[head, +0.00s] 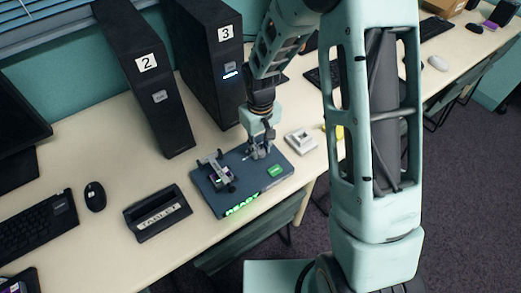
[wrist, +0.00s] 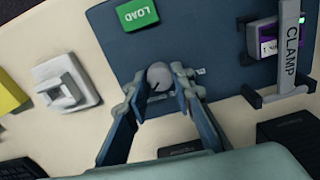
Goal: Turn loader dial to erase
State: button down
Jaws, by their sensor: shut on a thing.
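The loader (head: 228,196) is a flat dark-blue box on the desk, with a lit green display on its front edge that seems to read READY. In the wrist view its dial (wrist: 158,75) is a small round grey knob with a dark pointer mark toward the lower left. My gripper (wrist: 158,88) is shut on the dial, one finger on each side. In the head view my gripper (head: 259,153) comes down on the loader's back and hides the dial.
A green LOAD button (wrist: 137,13) and a CLAMP lever (wrist: 291,45) over a purple-edged piece (wrist: 264,38) are on the loader. A white switch block (head: 301,140) stands right of it, a TABLET holder (head: 158,212) left. Black towers 2 (head: 145,85) and 3 (head: 212,65) stand behind.

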aim_at(260, 151)
jog(key=shift+m+b, duration=0.6)
jog(key=shift+m, duration=1.3)
jog(key=c, duration=1.7)
grip_release()
jog(key=shift+o, duration=0.2)
notch_tip(260, 151, up, 12)
